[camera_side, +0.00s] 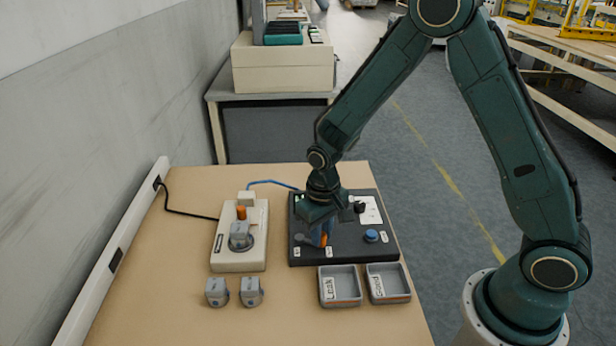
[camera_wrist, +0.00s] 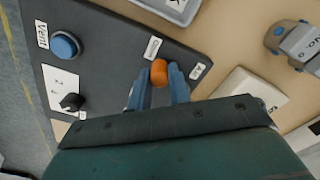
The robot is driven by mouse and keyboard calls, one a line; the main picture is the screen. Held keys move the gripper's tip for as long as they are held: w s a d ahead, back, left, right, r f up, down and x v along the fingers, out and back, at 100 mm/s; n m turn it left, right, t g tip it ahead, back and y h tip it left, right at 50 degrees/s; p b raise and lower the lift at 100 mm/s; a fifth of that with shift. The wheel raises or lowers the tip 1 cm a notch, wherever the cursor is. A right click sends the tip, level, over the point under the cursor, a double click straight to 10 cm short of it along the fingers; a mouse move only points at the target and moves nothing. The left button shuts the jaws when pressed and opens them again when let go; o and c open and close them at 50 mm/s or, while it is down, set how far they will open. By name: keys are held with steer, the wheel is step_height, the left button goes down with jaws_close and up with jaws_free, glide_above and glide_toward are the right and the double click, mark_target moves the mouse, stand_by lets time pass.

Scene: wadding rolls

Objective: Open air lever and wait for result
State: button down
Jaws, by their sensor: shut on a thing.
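The air lever with its orange grip (camera_side: 324,240) stands on the dark control panel (camera_side: 345,252), near the panel's front left. In the wrist view the orange lever grip (camera_wrist: 159,72) sits between the two blue fingertips. My gripper (camera_side: 321,234) is shut on it, reaching down from above. It also shows in the wrist view (camera_wrist: 159,85). Small labels are by the lever; one seems to read "Open", but they are hard to read. Left of the panel, a white test fixture (camera_side: 226,258) holds a grey part (camera_side: 239,235) under an orange-topped clamp (camera_side: 241,212).
The panel has a blue Vent button (camera_side: 371,236) and a black knob (camera_side: 360,207). Two grey parts (camera_side: 216,292) (camera_side: 251,291) stand in front of the fixture. Trays marked Leak (camera_side: 340,301) and Good (camera_side: 389,297) look empty. A blue hose (camera_side: 272,183) joins fixture and panel.

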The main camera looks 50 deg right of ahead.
steer(key=shift+a+m, duration=0.2)
steer(key=shift+m, duration=0.2)
steer(key=c, duration=1.3)
jaws_free()
steer(key=shift+r, duration=0.1)
step_height(320, 180, up, 14)
steer(key=shift+s, duration=0.1)
